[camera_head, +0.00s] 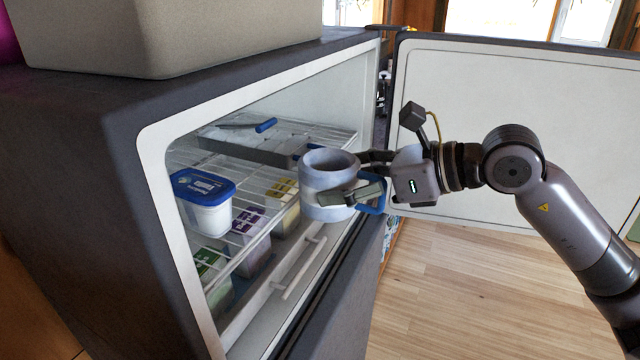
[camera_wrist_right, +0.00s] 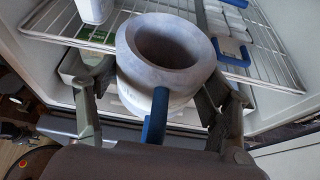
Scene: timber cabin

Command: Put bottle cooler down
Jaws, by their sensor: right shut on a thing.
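The bottle cooler (camera_head: 328,172) is a pale grey-blue, thick-walled open cylinder with a blue strap or handle on its side. My right gripper (camera_head: 352,178) is shut on it and holds it upright at the open front of the fridge. In the right wrist view the cooler (camera_wrist_right: 172,55) sits between the two fingers (camera_wrist_right: 160,108), with its blue handle toward the palm. The wire shelf (camera_head: 262,215) is behind and below it; I cannot tell whether the cooler touches it. My left gripper is not in view.
A blue-lidded white tub (camera_head: 203,200) stands on the wire shelf at left. A tray with a blue handle (camera_head: 250,143) lies farther back. Purple and yellow containers (camera_head: 285,205) sit lower. The open fridge door (camera_head: 480,90) stands behind my right arm.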

